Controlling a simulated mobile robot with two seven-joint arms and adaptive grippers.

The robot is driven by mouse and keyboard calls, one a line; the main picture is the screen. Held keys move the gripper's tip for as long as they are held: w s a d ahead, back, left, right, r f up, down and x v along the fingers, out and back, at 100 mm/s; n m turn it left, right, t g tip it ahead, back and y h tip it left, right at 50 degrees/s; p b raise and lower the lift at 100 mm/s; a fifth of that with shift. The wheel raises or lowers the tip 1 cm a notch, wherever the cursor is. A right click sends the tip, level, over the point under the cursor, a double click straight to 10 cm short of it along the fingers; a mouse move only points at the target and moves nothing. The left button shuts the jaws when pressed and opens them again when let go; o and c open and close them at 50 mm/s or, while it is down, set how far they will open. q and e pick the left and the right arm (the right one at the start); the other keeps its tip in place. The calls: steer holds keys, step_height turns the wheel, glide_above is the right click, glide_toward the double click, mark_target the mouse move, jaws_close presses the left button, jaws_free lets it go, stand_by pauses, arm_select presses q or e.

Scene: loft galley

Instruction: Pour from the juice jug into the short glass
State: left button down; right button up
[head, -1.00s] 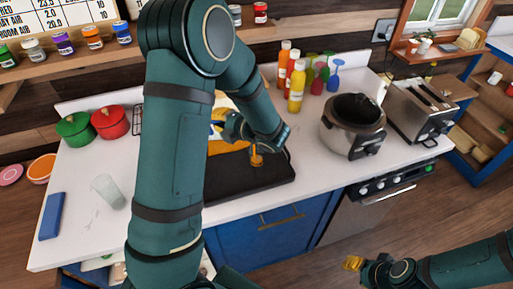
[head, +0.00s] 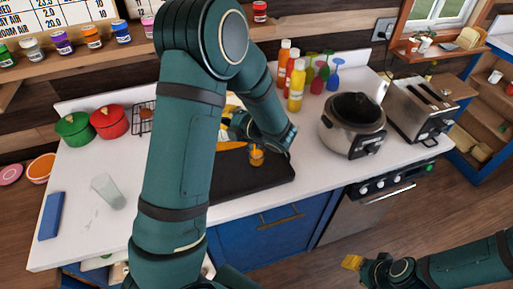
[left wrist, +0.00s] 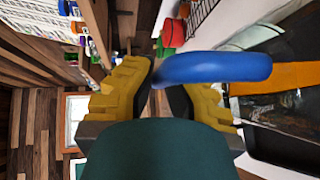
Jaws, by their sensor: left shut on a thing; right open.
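My left gripper (left wrist: 165,95) is shut on the blue handle of the juice jug (left wrist: 215,67) in the left wrist view. In the head view my left arm hides most of the jug; a strip of its orange juice (head: 231,146) shows beside the arm, over the dark mat. The short glass (head: 256,155) stands on the mat just right of this strip, with orange liquid in it. Whether juice is flowing is too small to tell. My right gripper (head: 352,262) is open and empty, low in front of the counter.
A dark mat (head: 270,178) lies on the white counter. A clear tall glass (head: 108,191) and blue block (head: 51,215) are at left, with green and red pots (head: 109,121) behind. Bottles (head: 296,88), a cooker (head: 352,125) and a toaster (head: 420,106) stand at right.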

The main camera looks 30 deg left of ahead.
arm_select(q)
steer(key=shift+w+d+r, duration=0.1)
steer(key=shift+w, duration=0.1)
steer(key=shift+s+r, duration=0.15)
steer(key=shift+d+y, duration=0.1)
steer(key=shift+y, duration=0.2)
